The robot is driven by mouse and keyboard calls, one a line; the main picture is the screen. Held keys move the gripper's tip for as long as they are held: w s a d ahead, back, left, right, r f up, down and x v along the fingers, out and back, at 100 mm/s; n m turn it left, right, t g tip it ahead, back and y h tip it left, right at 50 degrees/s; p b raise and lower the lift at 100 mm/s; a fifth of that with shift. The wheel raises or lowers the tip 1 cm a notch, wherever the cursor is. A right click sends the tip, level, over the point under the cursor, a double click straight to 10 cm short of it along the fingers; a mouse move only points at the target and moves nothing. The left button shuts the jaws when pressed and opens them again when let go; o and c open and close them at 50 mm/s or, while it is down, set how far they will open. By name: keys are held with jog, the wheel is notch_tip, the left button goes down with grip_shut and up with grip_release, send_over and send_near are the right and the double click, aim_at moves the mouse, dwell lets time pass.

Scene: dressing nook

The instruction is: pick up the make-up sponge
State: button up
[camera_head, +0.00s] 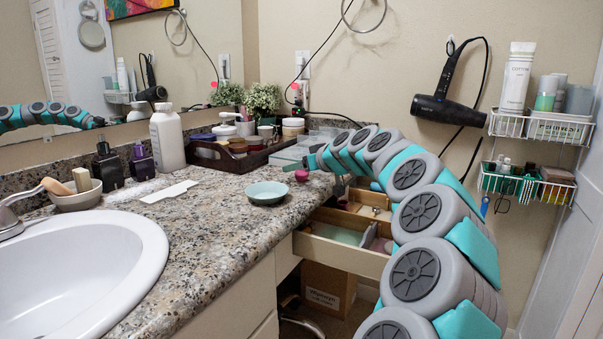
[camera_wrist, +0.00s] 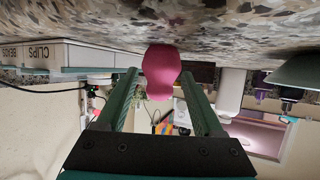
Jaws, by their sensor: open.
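The make-up sponge (camera_head: 301,175) is a small deep-pink thing on the granite counter, near its right edge, just right of a pale green dish. In the wrist view the sponge (camera_wrist: 160,68) is large, rounded and waisted, and rests against the counter, which shows at the top of that upside-down picture. My gripper (camera_wrist: 159,76) is open, with one dark green finger on each side of the sponge's line. Gaps show between sponge and fingers, and I cannot tell how far the tips reach past it. In the head view my gripper (camera_head: 318,162) is small and partly hidden by my arm.
The pale green dish (camera_head: 266,199) stands left of the sponge. Below the counter edge a divided drawer (camera_head: 345,254) is open. The sink (camera_head: 75,265) is at left.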

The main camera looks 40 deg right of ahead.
jog(key=shift+x, duration=1.05)
jog(key=shift+c, duration=0.3)
grip_shut()
